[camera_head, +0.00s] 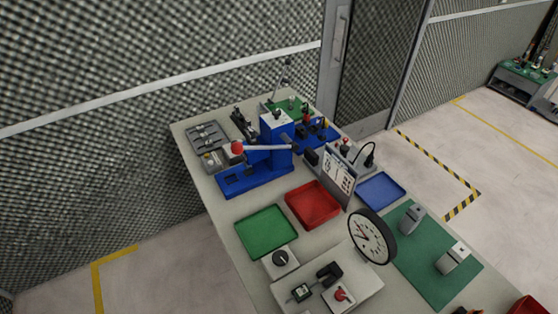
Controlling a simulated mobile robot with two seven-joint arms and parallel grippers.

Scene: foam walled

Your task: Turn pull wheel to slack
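I cannot tell for sure which part is the pull wheel. A blue bench machine (270,165) stands on the workbench, with a pale lever ending in a red ball (237,147) that points left. A small light box with a dark round knob (281,258) sits nearer, below the green tray. A red knob (341,296) is on a pale panel at the bottom. A round white dial with a black rim (372,237) stands upright to the right. Neither of my grippers is in view.
The workbench (225,208) also holds a green tray (266,231), a red tray (313,205), a blue tray (380,190) and a green mat (437,255) with two grey blocks. A foam wall stands behind at left. Floor at right is open, with striped tape (460,207).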

